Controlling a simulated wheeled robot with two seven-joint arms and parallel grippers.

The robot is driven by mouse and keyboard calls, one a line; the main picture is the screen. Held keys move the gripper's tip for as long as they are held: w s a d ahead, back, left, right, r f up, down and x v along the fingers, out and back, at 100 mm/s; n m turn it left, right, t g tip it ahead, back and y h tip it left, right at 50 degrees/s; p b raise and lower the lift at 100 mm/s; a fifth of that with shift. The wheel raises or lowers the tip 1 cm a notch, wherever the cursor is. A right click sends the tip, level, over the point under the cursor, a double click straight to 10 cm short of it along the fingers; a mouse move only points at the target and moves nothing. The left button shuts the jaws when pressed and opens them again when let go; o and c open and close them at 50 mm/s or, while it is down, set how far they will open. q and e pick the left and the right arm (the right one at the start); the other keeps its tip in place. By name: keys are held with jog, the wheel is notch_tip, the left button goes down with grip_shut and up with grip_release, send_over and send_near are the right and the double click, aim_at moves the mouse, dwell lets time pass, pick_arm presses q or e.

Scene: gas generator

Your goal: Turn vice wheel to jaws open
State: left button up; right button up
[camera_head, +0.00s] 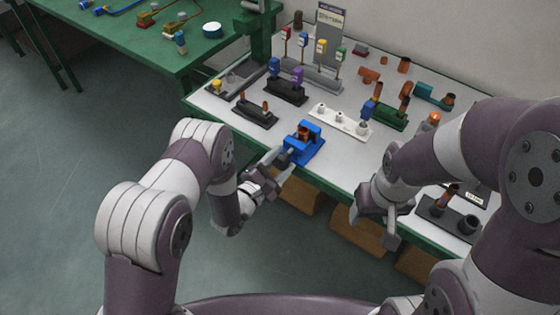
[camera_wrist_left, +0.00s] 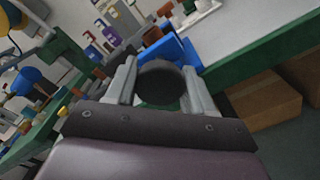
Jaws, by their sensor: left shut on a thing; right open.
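The blue vice (camera_head: 307,146) stands at the near edge of the white-topped bench, with a copper-coloured piece (camera_head: 304,131) between its jaws. In the left wrist view the vice body (camera_wrist_left: 178,50) is partly hidden behind its dark round wheel (camera_wrist_left: 160,83). My left gripper (camera_head: 279,160) reaches the vice from the front left. Its two fingers (camera_wrist_left: 160,88) lie on either side of the wheel and are shut on it. My right gripper (camera_head: 374,222) is open and empty, in front of the bench edge to the right of the vice.
Several fittings stand on the bench (camera_head: 225,108), including a white manifold (camera_head: 340,122) and a dark block (camera_head: 255,112) near the vice. Cardboard boxes (camera_head: 300,194) sit under the green front edge. A second green table (camera_head: 150,50) stands at the back left.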

dwell(0.3)
pick_arm(q)
jog(key=o, duration=1)
jog(key=b+v, duration=0.1)
jog(key=v, duration=1.1)
jog(key=shift+s+a, duration=0.2)
jog(key=shift+s, duration=0.1)
